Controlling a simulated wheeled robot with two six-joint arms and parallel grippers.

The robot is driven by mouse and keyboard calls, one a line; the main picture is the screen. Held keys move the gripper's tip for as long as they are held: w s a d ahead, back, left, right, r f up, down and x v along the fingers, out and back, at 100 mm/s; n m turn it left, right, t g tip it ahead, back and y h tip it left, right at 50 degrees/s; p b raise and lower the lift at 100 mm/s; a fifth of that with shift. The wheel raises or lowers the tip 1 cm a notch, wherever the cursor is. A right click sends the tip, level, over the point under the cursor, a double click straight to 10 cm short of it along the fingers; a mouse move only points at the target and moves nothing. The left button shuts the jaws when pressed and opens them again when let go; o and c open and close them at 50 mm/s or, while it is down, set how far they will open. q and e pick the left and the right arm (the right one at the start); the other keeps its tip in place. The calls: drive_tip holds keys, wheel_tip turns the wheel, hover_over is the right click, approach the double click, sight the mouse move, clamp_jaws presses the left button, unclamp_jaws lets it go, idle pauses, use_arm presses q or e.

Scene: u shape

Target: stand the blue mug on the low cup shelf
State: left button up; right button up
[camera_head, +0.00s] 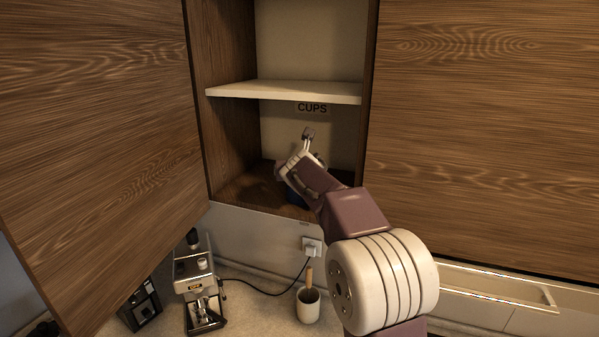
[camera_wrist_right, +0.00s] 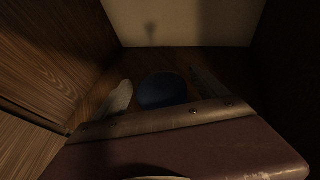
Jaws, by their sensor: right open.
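The blue mug (camera_head: 293,196) is in the open cabinet, on the low wooden shelf (camera_head: 240,190) under the "CUPS" label, mostly hidden behind my right arm in the head view. In the right wrist view the dark blue mug (camera_wrist_right: 162,92) shows between the two fingers of my right gripper (camera_wrist_right: 160,80), with visible gaps on both sides. My right gripper (camera_head: 300,153) is open inside the lower compartment. Whether the mug is fully upright is hard to tell in the dim light. My left gripper is not in view.
A white upper shelf (camera_head: 285,91) is above my gripper. The compartment side walls are close, and an open cabinet door (camera_head: 100,130) stands at the left. Below are a coffee machine (camera_head: 198,285), a cup with a wooden handle in it (camera_head: 308,306) and a wall plug (camera_head: 312,246).

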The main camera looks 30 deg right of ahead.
drive_tip(key=b+v, duration=0.2)
drive_tip(key=v, duration=0.7)
drive_tip(key=shift+s+a, duration=0.2)
drive_tip(key=shift+s, duration=0.15)
drive_tip(key=shift+w, duration=0.1)
